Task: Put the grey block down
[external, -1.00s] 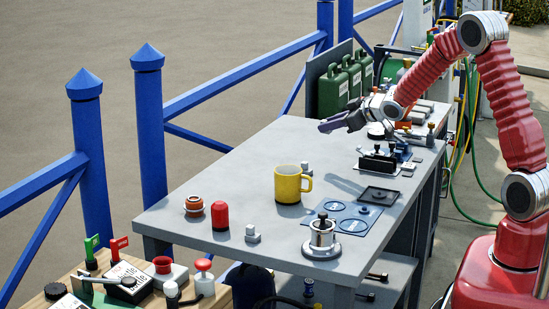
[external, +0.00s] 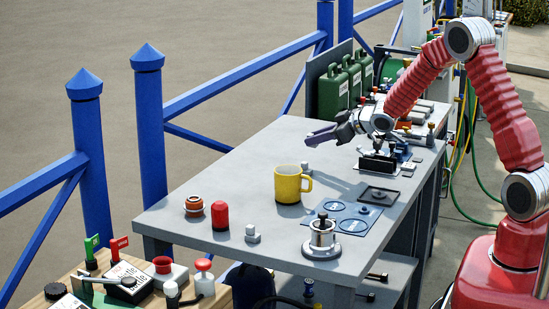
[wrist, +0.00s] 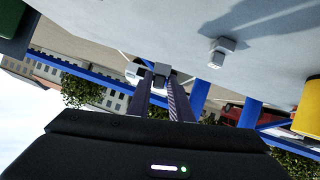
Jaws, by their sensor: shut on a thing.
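My gripper (external: 312,137) is above the far part of the grey table (external: 237,165), its fingers pointing left. In the wrist view my gripper (wrist: 161,84) has its two fingers close together, with a small grey block (wrist: 162,69) at their tips. Another small grey piece (external: 307,168) stands on the table behind the yellow mug. It also shows in the wrist view (wrist: 222,50), apart from my fingers.
A yellow mug (external: 288,186) and a blue burner panel (external: 343,217) are on the table's right side. A red cylinder (external: 220,216), an orange-brown jar (external: 194,206) and another grey piece (external: 252,234) are nearer. Green canisters (external: 332,93) stand at the back. The table's left middle is clear.

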